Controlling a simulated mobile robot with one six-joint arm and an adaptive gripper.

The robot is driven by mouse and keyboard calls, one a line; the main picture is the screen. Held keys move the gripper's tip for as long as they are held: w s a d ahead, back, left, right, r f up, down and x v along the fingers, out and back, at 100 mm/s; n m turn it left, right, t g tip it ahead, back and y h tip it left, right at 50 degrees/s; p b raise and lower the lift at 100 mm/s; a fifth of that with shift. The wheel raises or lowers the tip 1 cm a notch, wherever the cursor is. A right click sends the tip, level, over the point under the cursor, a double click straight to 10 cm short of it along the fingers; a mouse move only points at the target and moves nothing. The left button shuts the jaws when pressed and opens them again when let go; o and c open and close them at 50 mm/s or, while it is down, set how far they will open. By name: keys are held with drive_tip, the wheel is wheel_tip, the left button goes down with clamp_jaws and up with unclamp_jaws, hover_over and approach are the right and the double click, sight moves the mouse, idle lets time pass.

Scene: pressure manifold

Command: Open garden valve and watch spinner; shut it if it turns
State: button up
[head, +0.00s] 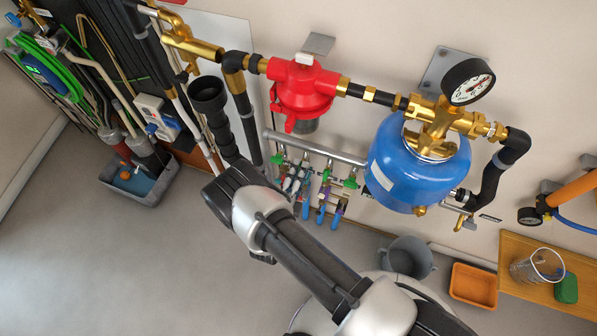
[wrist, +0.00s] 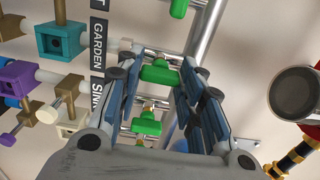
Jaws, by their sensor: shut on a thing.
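In the wrist view, my gripper (wrist: 165,62) is shut on a green valve handle (wrist: 158,74), with one finger on each side of it. The handle sits on the manifold close to the GARDEN label (wrist: 98,38); the SINK label (wrist: 97,94) is just below. Other green handles show above and below the held one. I cannot make out a spinner or any turning. In the head view, the manifold pipe (head: 315,149) is behind my arm, and my fingers are not clear there.
A red regulator (head: 301,88), a blue tank (head: 416,168) and a pressure gauge (head: 468,82) are on the wall above and right of the manifold. A grey bucket (head: 406,257) and an orange tray (head: 473,286) stand low at right.

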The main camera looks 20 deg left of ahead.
drive_tip(key=shift+d, duration=0.1)
idle(0.3)
drive_tip(key=o, duration=1.1)
drive_tip(key=shift+c, duration=0.2)
drive_tip(key=s+a, duration=0.1)
drive_tip(key=s, duration=1.1)
